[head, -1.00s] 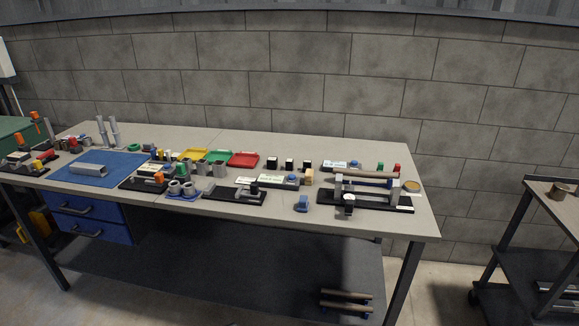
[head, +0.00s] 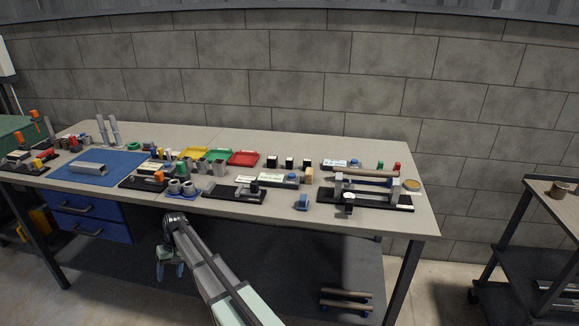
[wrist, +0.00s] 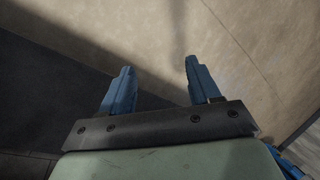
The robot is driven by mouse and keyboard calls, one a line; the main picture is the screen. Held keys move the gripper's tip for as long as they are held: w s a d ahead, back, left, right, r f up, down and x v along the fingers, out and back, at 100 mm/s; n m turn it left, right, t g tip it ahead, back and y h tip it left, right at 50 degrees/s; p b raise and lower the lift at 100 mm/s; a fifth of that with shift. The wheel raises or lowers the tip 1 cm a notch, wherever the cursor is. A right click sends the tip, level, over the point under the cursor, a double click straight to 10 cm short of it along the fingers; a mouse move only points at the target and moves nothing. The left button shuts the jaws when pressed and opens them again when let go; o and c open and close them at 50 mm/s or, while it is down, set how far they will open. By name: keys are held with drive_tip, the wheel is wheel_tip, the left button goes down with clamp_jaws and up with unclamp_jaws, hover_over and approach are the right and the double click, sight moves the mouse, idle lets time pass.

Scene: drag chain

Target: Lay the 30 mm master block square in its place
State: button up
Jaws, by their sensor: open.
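I cannot tell which piece is the 30 mm master block; the parts on the bench are too small to read. Small grey and silver pieces sit on a black base plate (head: 222,194) at the middle front of the bench. Another black base plate (head: 370,204) at the right carries metal blocks and a bar. My gripper (head: 171,270) hangs in front of the bench, below its top, away from these plates. In the wrist view its blue fingers (wrist: 159,75) are apart, with nothing between them.
A blue mat (head: 128,164) with a metal channel lies at the left. Yellow, green and red trays (head: 243,158) stand at the back. A small blue object (head: 301,202) stands near the front edge. A dark lower shelf (head: 270,262) is behind my arm. A cart (head: 553,205) stands at the right.

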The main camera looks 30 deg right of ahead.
drive_tip(key=w+a+r+t+y, duration=0.1)
drive_tip(key=w+r, duration=0.6)
drive_tip(key=r, duration=0.4)
drive_tip(key=w+a+r+t, duration=0.1)
drive_tip(key=w+r, duration=0.6)
drive_tip(key=r, duration=0.3)
wheel_tip(320, 180, up, 16)
drive_tip(key=m+h, duration=0.6)
drive_tip(key=m, duration=0.3)
hover_over(289, 159)
wheel_tip(289, 159, down, 13)
drive_tip(key=shift+d+f, duration=0.1)
drive_tip(key=shift+d, duration=0.05)
